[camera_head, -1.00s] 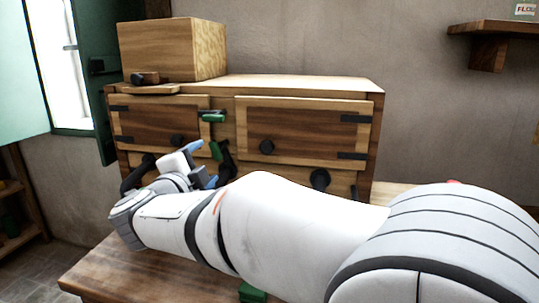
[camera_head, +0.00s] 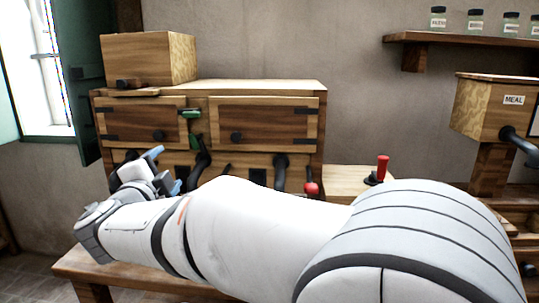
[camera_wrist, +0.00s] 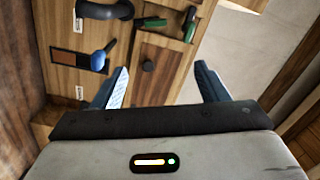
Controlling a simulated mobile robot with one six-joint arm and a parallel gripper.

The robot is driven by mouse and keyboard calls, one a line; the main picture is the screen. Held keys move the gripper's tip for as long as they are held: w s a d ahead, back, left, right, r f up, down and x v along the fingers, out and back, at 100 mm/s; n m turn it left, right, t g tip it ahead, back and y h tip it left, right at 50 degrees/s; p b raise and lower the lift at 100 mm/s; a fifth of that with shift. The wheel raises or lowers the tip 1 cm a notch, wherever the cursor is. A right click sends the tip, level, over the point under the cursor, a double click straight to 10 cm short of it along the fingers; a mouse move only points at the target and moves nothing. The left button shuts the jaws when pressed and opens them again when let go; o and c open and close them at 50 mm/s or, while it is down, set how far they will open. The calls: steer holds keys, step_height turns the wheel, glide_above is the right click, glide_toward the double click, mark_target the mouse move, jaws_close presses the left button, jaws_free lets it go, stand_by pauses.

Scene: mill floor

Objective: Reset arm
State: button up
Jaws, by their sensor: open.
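My gripper (camera_head: 168,172) is at the left in the head view, in front of the wooden cabinet (camera_head: 265,157), with blue fingertips. In the wrist view my gripper (camera_wrist: 162,85) has its two blue fingers wide apart, with nothing between them. The cabinet (camera_wrist: 165,15) lies beyond the fingers there, with a dark round knob (camera_wrist: 149,66) seen between them. I cannot tell how far the fingers are from the cabinet front. My arm stretches across the lower middle of the head view and hides part of the bench.
A wooden bench (camera_head: 75,266) is below my arm. A box (camera_head: 145,60) sits on the cabinet. A red-handled lever (camera_head: 383,168) stands to the right, near a bin marked MEAL (camera_head: 485,110). A shelf (camera_head: 450,38) holds several jars. A window (camera_head: 35,60) is at the left.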

steer(key=w+d+r+n+g+y+p, duration=0.2)
steer(key=w+d+r+n+y+p, duration=0.15)
steer(key=d+n+y, duration=0.2)
steer(key=s+d+f+n+g+p, duration=0.2)
steer(key=d+f+n+g+p, duration=0.15)
steer(key=d+n, duration=0.4)
steer(key=s+d+f+g+h+p, duration=0.2)
steer(key=s+d+f+g, duration=0.3)
steer(key=s+d, duration=0.6)
steer(key=s+d+f+n+g+h+p, duration=0.1)
steer(key=s+d+f+g+h+p, duration=0.2)
steer(key=s+d, duration=0.8)
step_height(320, 180, down, 2)
steer(key=shift+d+g+p, duration=0.6)
steer(key=shift+d+g, duration=0.4)
steer(key=shift+g, duration=0.05)
